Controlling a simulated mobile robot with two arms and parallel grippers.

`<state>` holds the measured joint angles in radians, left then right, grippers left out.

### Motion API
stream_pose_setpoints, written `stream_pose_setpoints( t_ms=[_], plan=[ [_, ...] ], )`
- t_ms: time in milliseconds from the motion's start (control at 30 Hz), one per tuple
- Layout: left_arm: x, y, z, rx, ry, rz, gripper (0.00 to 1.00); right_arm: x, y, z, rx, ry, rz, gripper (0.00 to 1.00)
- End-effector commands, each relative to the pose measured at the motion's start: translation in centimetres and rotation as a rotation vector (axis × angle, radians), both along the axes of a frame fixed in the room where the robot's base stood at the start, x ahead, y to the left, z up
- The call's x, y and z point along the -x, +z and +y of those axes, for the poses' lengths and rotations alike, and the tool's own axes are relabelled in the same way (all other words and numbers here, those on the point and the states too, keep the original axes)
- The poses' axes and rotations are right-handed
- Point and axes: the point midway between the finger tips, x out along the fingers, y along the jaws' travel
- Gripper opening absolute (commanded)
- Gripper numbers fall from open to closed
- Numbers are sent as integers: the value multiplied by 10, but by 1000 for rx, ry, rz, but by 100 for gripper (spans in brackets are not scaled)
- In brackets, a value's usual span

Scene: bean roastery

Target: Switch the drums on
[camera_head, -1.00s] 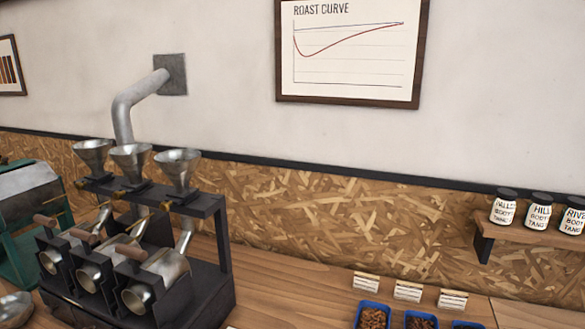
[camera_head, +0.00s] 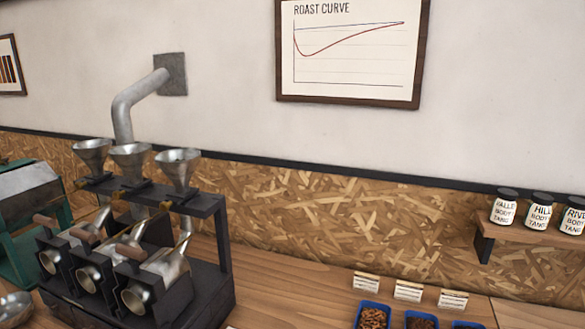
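A black sample roaster (camera_head: 205,289) stands at the left of the wooden counter. It has three metal drums in a row: the left drum (camera_head: 47,262), the middle drum (camera_head: 86,280) and the right drum (camera_head: 136,299). Each has a wooden handle near it and a metal funnel above, such as the right funnel (camera_head: 178,170). The lower front of the roaster is cut off by the picture's edge, and I cannot make out any switches. Neither of my grippers is in view.
Blue trays of beans (camera_head: 374,314) sit at the bottom edge, with small cards (camera_head: 408,291) behind them. Labelled jars (camera_head: 540,212) stand on a wall shelf (camera_head: 490,230) at the right. A green machine (camera_head: 25,215) is at the far left. The counter (camera_head: 285,285) between roaster and trays is clear.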

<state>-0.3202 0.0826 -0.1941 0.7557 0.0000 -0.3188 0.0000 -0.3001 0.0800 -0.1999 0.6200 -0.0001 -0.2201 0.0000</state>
Motion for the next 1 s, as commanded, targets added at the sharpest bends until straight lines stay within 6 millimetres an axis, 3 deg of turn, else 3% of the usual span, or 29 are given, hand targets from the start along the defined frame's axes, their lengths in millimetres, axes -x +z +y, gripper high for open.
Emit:
stream_pose_setpoints(
  t_ms=[100, 200, 700, 867, 1000],
  plan=[
    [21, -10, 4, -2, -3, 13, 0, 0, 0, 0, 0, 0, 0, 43],
    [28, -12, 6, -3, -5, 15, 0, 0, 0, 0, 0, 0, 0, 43],
    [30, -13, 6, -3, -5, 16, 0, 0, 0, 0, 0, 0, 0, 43],
    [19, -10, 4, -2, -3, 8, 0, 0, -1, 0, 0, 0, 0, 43],
    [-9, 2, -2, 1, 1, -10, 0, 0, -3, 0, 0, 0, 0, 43]
  ],
)
